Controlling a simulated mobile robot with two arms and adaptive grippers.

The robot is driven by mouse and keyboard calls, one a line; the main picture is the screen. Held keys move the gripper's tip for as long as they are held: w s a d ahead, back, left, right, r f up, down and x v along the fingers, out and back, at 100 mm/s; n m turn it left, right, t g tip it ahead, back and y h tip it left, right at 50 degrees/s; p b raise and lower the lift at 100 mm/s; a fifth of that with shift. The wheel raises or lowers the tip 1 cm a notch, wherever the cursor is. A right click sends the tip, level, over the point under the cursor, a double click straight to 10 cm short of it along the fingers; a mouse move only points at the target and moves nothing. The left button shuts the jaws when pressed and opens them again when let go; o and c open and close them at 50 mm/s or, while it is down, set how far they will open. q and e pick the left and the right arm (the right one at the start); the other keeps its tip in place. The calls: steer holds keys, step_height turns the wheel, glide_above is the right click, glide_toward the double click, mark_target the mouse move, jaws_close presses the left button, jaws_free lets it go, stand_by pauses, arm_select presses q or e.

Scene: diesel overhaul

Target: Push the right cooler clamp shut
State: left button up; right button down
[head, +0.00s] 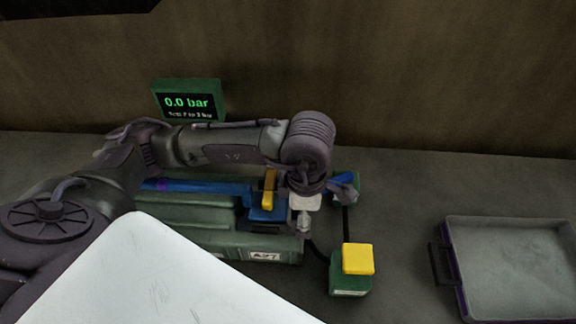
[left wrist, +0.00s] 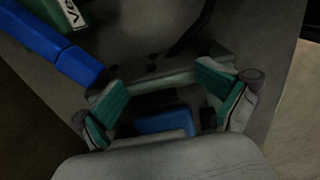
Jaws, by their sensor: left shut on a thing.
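The engine block (head: 205,237) is a green unit, largely hidden behind my left arm. A long blue bar (head: 200,186) lies along its top. A blue clamp body (head: 267,213) with an upright yellow-orange lever (head: 269,186) sits at its right end; it looks like the right cooler clamp. My left gripper (head: 322,192) is just right of this lever, partly hidden by its own wrist. I cannot tell which part that is. My right gripper is not in view.
A green box with a yellow top (head: 358,259) stands right of the engine, with dark cables beside it. A gauge display (head: 188,101) behind the arm reads 0.0 bar. A grey tray with a purple rim (head: 456,270) lies at far right. Bench is clear between box and tray.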

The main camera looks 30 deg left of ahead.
arm_select(q)
steer(key=r+p, duration=0.1)
steer(key=r, duration=0.1)
steer(key=w+r+p, duration=0.1)
steer(key=r+p, duration=0.1)
steer(key=shift+a+r, duration=0.15)
steer(key=shift+r, duration=0.05)
steer(key=c, duration=0.9)
steer(key=s+r, duration=0.1)
steer(key=s+r+p, duration=0.1)
steer(key=r, duration=0.1)
steer(key=shift+d+r+p, duration=0.2)
steer(key=shift+p, duration=0.1)
jaws_close()
steer(key=shift+r, duration=0.1)
steer(key=shift+w, duration=0.25)
steer(key=shift+w+a+f, duration=0.15)
steer(key=shift+w+f, duration=0.05)
steer(key=shift+s, duration=0.15)
